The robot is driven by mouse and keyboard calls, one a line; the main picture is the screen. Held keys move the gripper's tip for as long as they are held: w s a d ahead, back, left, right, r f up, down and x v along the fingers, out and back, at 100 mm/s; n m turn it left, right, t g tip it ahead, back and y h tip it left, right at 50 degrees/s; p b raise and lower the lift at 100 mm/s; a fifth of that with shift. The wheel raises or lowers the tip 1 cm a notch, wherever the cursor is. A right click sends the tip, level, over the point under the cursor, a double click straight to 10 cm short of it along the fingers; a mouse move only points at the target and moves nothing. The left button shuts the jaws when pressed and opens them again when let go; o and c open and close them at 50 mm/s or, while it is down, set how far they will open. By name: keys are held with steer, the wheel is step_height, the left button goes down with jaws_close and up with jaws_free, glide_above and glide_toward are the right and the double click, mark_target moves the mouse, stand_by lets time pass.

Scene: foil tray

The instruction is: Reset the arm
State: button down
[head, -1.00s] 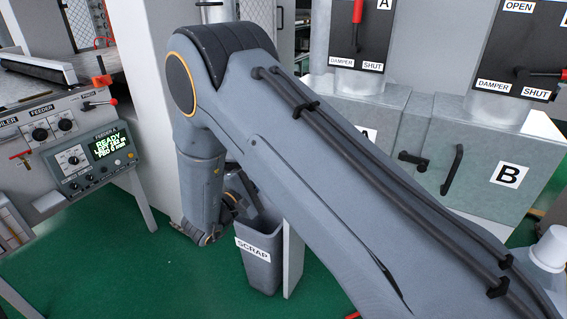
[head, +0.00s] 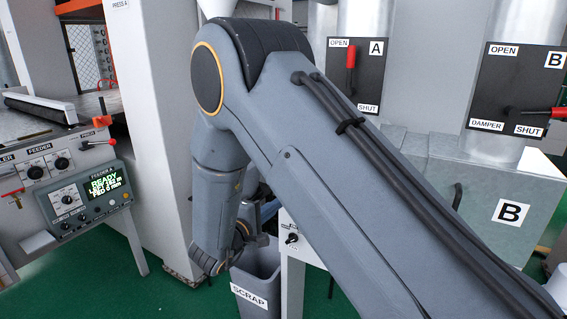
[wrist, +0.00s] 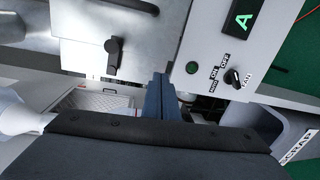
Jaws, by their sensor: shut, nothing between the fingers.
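My grey arm crosses the head view from the lower right up to its elbow at the upper middle, then bends steeply down. Its lower end hangs just above and left of the grey scrap bin (head: 262,262). The fingers are hidden there behind my own arm links. In the wrist view my gripper (wrist: 160,84) shows as two blue-grey fingers pressed together, with nothing held. The fingers point between a grey metal box with a black handle (wrist: 113,55) and a white control panel (wrist: 225,60) with a fan knob. The scrap bin also shows at the right edge of the wrist view (wrist: 300,140).
The Feeder A panel (head: 88,198), its display reading READY, stands at the left. Damper plate A (head: 354,75) has its red handle up by OPEN; damper plate B (head: 515,90) has its red handle sideways. Box B (head: 478,205) is behind my arm. Green floor (head: 110,285) is open at lower left.

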steer(key=d+r+m+g+y, duration=0.1)
steer(key=d+m+g+y, duration=0.35)
steer(key=d+y, duration=0.35)
steer(key=s+d+m+g, duration=0.4)
steer(key=s+d, duration=0.4)
steer(key=s, duration=0.5)
steer(key=s+d+m+g, duration=0.4)
steer(key=s+d, duration=0.4)
steer(key=s, duration=0.6)
steer(key=shift+s+d+f+m+g, duration=0.15)
steer(key=shift+f+m+g, duration=0.2)
steer(key=shift+f, duration=0.05)
